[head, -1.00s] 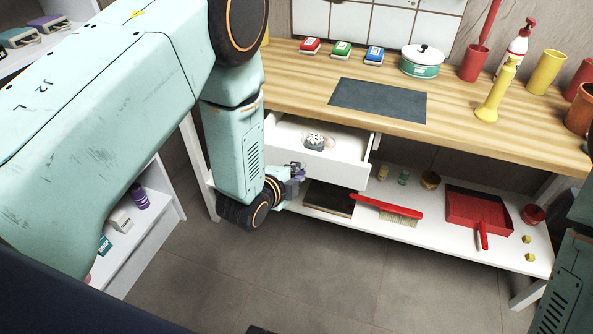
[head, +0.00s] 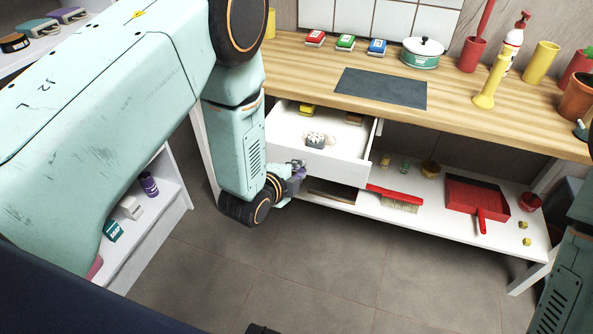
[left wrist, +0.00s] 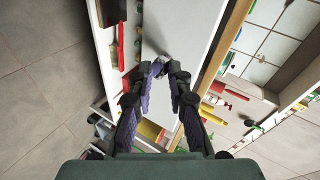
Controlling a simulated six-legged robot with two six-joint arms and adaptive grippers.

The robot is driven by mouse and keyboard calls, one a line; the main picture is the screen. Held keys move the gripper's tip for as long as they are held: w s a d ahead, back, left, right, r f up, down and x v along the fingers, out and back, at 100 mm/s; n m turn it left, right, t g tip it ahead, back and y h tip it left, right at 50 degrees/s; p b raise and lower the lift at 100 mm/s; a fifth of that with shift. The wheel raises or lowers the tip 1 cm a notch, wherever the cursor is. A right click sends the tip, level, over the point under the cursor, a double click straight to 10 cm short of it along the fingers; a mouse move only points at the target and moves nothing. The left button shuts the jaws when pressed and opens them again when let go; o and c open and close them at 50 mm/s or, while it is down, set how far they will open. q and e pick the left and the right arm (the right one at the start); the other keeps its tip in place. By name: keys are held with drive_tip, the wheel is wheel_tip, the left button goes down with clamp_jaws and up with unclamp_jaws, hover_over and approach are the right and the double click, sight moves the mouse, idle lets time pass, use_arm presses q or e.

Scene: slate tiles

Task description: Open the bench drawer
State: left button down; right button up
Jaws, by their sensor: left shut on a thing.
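The bench drawer (head: 340,168) is white and stands pulled out under the left part of the wooden bench top (head: 465,118). Its inside shows from above. My left gripper (head: 299,170) is at the drawer front, shut on the drawer handle, which is mostly hidden by the fingers. In the left wrist view the two dark fingers (left wrist: 166,70) close in on a small grey handle (left wrist: 160,60) against the white drawer front (left wrist: 178,25). My right gripper is out of view; only part of my right arm shows at the right edge.
In the drawer lie a patterned round thing (head: 315,140), a yellow thing (head: 307,110) and a brown one (head: 354,119). The lower shelf holds a red brush (head: 396,195) and a red dustpan (head: 478,195). A white shelf unit (head: 160,215) stands left.

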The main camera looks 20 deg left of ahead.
use_arm(q)
drive_tip(key=shift+w+r, duration=0.1)
drive_tip(key=shift+w, duration=0.1)
drive_tip(key=c, duration=1.6)
unclamp_jaws()
drive_tip(key=shift+w, duration=0.1)
drive_tip(key=o, duration=0.3)
drive_tip(key=shift+o, duration=0.2)
drive_tip(key=v, duration=1.2)
